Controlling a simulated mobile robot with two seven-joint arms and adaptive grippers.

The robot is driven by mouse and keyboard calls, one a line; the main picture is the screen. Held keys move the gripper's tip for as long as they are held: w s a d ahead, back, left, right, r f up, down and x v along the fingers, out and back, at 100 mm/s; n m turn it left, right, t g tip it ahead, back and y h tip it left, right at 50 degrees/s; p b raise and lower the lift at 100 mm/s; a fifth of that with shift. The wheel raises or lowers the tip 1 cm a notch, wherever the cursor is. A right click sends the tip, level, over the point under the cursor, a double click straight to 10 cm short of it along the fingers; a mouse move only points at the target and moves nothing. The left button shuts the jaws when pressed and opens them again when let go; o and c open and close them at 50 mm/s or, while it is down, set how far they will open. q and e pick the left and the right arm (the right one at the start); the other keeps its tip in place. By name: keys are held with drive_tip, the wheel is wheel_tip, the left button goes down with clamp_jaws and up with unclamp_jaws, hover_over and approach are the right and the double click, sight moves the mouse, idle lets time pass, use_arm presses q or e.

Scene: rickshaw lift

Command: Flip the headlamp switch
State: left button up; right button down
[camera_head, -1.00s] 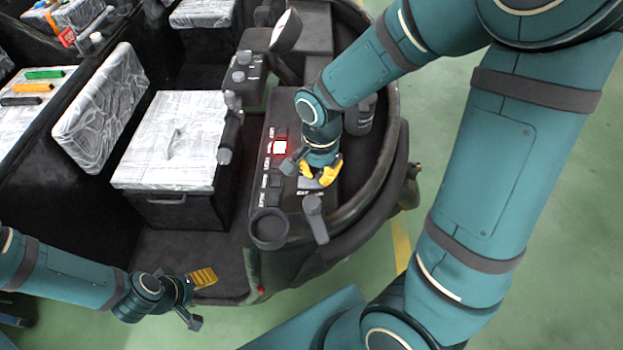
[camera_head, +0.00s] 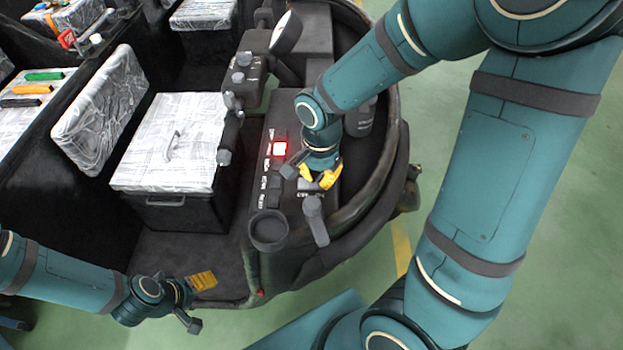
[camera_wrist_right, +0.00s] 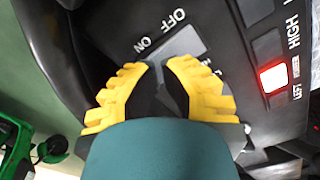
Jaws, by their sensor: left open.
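A grey switch plate marked ON and OFF (camera_wrist_right: 184,48) lies just ahead of my right fingertips in the right wrist view. It is mostly hidden by my gripper in the head view. I cannot read a headlamp label on it. My right gripper (camera_head: 320,181) points down at the dark dashboard (camera_head: 268,120). Its yellow fingers show a narrow gap between the tips in the right wrist view (camera_wrist_right: 161,67), with a dark part behind them. Whether they touch the switch is unclear. My left gripper (camera_head: 197,300) is open and empty, low in front of the cart.
A red lit button (camera_head: 279,148) sits in a labelled row on the dashboard, beside my right gripper. A grey lever (camera_head: 315,219) and a round dark cup (camera_head: 268,230) stand nearer. A wrapped seat box (camera_head: 172,140) is to the left. Green floor is open at right.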

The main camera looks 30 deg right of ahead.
drive_tip(key=shift+r+p, duration=2.35)
drive_tip(key=shift+r, duration=1)
